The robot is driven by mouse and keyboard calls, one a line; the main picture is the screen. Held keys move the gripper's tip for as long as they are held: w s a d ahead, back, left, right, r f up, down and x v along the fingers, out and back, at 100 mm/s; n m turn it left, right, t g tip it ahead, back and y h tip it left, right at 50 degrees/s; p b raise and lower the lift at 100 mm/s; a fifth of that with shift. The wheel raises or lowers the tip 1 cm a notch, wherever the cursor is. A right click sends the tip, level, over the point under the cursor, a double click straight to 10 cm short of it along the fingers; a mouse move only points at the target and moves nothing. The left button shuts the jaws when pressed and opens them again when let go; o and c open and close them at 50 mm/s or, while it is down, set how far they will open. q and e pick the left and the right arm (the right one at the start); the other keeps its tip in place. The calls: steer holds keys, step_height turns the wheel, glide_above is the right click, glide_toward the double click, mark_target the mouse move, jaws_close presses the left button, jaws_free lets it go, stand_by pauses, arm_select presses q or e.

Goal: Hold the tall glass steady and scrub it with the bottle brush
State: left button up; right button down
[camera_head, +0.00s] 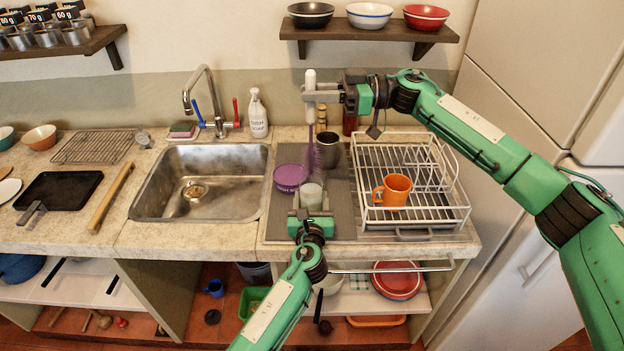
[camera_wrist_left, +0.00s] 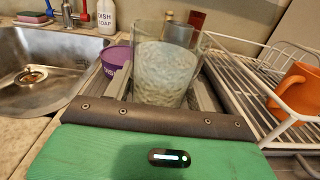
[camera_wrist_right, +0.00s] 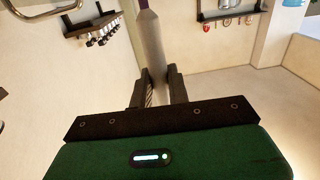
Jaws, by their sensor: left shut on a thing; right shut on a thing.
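The tall clear glass (camera_head: 312,195) stands upright on the grey mat, its lower part looking cloudy. My left gripper (camera_head: 311,209) is shut on it from the front. In the left wrist view the glass (camera_wrist_left: 166,65) sits between the fingers, with no brush visible inside it. My right gripper (camera_head: 312,92) is shut on the white handle of the bottle brush (camera_head: 310,80). The brush hangs nearly upright, its faint purple bristles over the glass; I cannot tell the exact tip height. The handle (camera_wrist_right: 151,45) also shows between the fingers in the right wrist view.
A purple tub (camera_head: 289,178) stands left of the glass. A dark metal pot (camera_head: 328,150) is behind it. The white dish rack (camera_head: 447,218) with an orange mug (camera_head: 393,190) is close on the right. The sink (camera_head: 152,208) is at left; a shelf (camera_head: 368,33) hangs above.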

arm_select(q)
steer(key=o, duration=1.2)
steer(key=shift+o, duration=0.2)
